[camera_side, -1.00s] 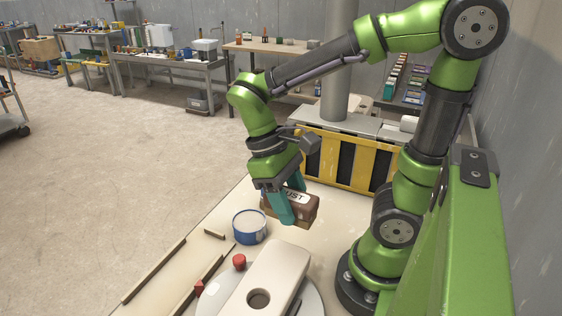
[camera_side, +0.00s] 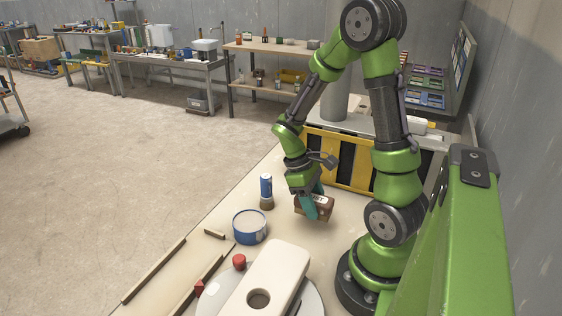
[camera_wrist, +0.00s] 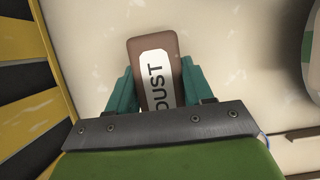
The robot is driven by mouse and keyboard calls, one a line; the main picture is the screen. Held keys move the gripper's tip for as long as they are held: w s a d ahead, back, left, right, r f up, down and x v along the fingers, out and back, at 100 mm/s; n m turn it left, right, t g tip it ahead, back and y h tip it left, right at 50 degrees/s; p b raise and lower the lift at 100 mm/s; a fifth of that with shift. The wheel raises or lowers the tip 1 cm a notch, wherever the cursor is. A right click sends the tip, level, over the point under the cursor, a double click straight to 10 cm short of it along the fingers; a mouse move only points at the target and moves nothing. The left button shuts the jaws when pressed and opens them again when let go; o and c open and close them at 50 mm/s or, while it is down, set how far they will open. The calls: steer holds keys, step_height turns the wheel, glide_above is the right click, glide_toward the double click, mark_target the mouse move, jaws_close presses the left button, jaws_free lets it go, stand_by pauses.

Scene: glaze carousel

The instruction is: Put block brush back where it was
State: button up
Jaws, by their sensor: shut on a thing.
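The block brush is a brown block with a white label reading "DUST" in the wrist view (camera_wrist: 155,75). In the side view the brush (camera_side: 318,207) is over the pale bench top in front of the yellow-and-black striped panel. My gripper (camera_side: 311,206) is shut on it, with a teal finger on each side, also seen in the wrist view (camera_wrist: 153,90). The brush looks close to the bench surface; I cannot tell whether it touches. Its underside is hidden.
A blue can with a brown base (camera_side: 266,190) stands just left of my gripper. A round blue-rimmed tub (camera_side: 249,227) is nearer the front. The striped panel (camera_side: 345,160) stands behind. A white block with a hole (camera_side: 262,275) lies over a turntable at the front.

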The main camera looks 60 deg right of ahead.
steer(key=shift+f, duration=1.75)
steer(key=o, duration=1)
steer(key=shift+f, duration=0.15)
steer(key=v, duration=1.2)
steer(key=shift+a, duration=0.15)
steer(key=shift+a+r+m+t+y, duration=0.35)
steer(key=shift+a+r+m+t, duration=0.3)
steer(key=shift+a+r+t, duration=1.7)
steer(key=shift+a+r+m+t+y, duration=0.3)
steer(key=shift+a+r+m+t, duration=0.4)
steer(key=shift+a+r+t, duration=1.6)
steer(key=shift+a+r+m+t+y, duration=0.5)
steer(key=shift+a+r+t, duration=0.9)
steer(key=shift+a, duration=1.75)
